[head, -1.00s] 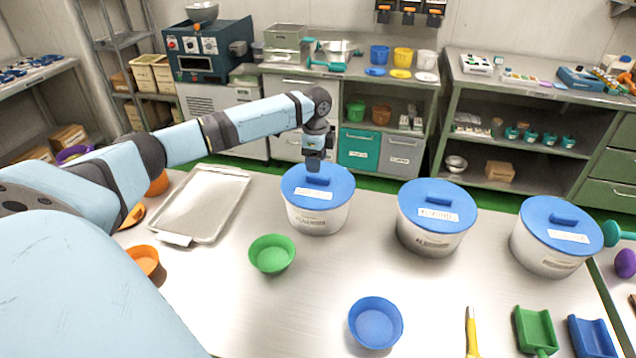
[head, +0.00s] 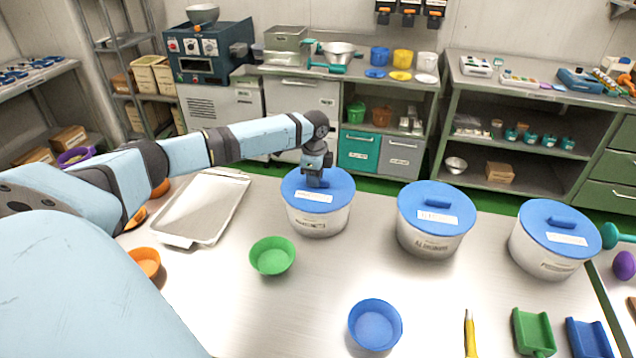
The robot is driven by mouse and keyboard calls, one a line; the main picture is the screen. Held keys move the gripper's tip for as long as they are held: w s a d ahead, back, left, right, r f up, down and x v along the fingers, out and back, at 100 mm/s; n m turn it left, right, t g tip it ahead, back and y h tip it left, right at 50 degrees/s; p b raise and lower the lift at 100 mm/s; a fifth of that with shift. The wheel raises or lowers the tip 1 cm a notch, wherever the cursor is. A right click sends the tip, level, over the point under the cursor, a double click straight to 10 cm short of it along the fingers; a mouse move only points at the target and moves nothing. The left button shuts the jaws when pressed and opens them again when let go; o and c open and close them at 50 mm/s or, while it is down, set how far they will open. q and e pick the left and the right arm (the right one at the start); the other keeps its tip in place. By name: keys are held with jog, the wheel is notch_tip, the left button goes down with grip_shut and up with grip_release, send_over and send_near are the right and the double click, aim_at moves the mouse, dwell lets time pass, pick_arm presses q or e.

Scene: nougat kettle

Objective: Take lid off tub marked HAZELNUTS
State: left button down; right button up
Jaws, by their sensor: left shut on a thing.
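Three white tubs with blue lids stand in a row on the steel table. The left tub (head: 319,221) has a small label that seems to read HAZELNUTS. Its blue lid (head: 340,188) sits on the tub, with a white label strip on top. My left gripper (head: 315,181) points down from above and is shut on the handle of this lid, which it mostly hides. The middle tub (head: 430,241) seems to be marked ALMONDS. The right tub (head: 543,262) has a label too small to read surely. My right gripper is not in view.
A metal tray (head: 203,207) lies left of the left tub. A green bowl (head: 272,255), a blue bowl (head: 375,325) and an orange bowl (head: 146,262) stand nearer. The table between the tubs and blue bowl is clear.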

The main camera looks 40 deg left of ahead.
pick_arm(q)
notch_tip(320, 180, up, 23)
jog(key=p, duration=0.3)
jog(key=shift+p, duration=0.35)
dwell(1.0)
